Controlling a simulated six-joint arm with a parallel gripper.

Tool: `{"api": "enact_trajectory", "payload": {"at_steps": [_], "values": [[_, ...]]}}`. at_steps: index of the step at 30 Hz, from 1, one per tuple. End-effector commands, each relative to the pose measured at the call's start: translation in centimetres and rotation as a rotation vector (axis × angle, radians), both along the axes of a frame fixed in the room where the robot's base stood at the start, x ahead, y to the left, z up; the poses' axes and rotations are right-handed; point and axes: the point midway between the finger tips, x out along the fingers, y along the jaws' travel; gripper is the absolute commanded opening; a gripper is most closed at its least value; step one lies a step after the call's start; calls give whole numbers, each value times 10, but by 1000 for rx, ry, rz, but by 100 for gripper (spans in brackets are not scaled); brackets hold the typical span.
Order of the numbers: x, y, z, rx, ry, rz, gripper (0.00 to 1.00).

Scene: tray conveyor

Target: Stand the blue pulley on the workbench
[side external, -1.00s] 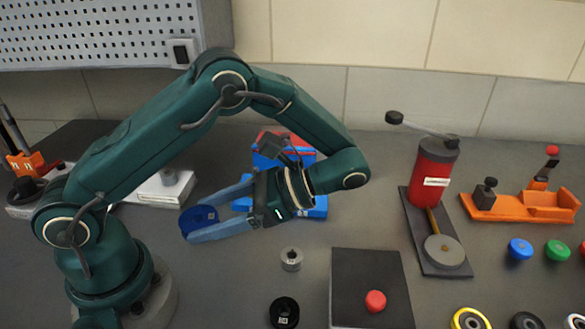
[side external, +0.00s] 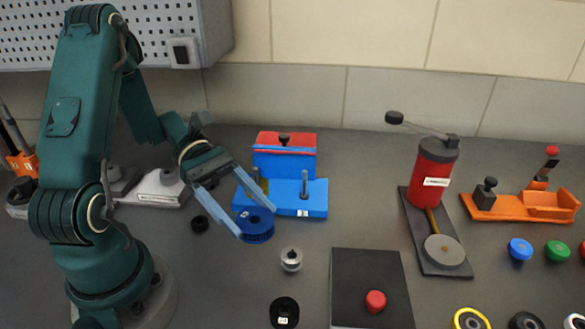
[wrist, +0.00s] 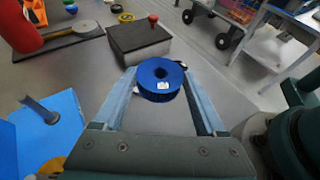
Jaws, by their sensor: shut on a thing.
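The blue pulley (side external: 255,225) is a short flanged spool with a centre hole and a small white label. My gripper (side external: 256,221) is shut on it, one finger on each side. In the side view it hangs low in front of the blue fixture, its axis roughly vertical. In the wrist view the pulley (wrist: 160,80) sits between the fingertips (wrist: 159,84) with its hole facing up. I cannot tell whether its underside touches the grey workbench (side external: 235,290).
A blue fixture with a red top (side external: 285,195) stands just behind the pulley. A dark box with a red button (side external: 375,301) stands to the right.

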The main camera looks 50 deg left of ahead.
Motion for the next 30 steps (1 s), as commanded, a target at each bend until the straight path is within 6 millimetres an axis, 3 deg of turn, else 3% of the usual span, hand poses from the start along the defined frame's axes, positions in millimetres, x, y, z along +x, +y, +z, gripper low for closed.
{"api": "enact_trajectory", "payload": {"at_steps": [6, 25, 30], "values": [[0, 10, -10, -5, 1, 59, 0], [0, 10, -74, -5, -1, 55, 0], [0, 10, -82, -4, -3, 55, 0]]}}
